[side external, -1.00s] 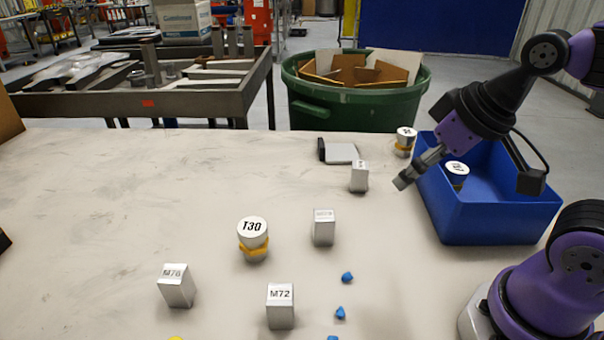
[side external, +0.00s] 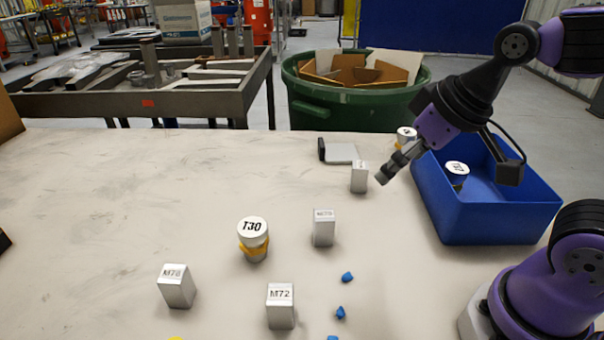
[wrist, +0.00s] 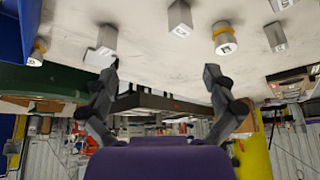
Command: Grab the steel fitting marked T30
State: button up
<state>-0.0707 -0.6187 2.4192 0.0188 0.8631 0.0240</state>
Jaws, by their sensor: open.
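The steel fitting marked T30 (side external: 254,240), with a white round top and a yellow ring, stands upright on the pale table, left of centre in the side view. It shows at upper right of centre in the wrist view (wrist: 224,38), its label unreadable there. My gripper (side external: 386,174) is in the air between the blue bin and the nearest small block, well to the right of and behind the T30 fitting. In the wrist view its two fingers (wrist: 160,76) are spread apart with nothing between them.
Metal blocks M78 (side external: 177,286), M72 (side external: 281,306) and another (side external: 324,228) stand around the fitting. A block (side external: 359,177) stands near my gripper. Small blue pieces (side external: 347,277) lie in front.

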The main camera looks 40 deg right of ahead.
jog(key=w+a+f+n, duration=0.1)
jog(key=w+a, duration=0.4)
jog(key=n+g, duration=0.1)
send_near(258, 229)
notch_tip(258, 229, down, 3)
jog(key=f, duration=0.1)
jog(key=w+f, duration=0.1)
jog(key=f, duration=0.1)
jog(key=shift+w+a+f+y, duration=0.15)
jog(key=shift+w+f+y, duration=0.1)
jog(key=shift+w+y, duration=0.15)
jog(key=shift+w+x, duration=0.15)
jog(key=shift+x, duration=1.4)
jog(key=shift+w+x, duration=0.15)
jog(key=shift+x, duration=1.4)
jog(key=shift+r, duration=0.15)
jog(key=c, duration=1.4)
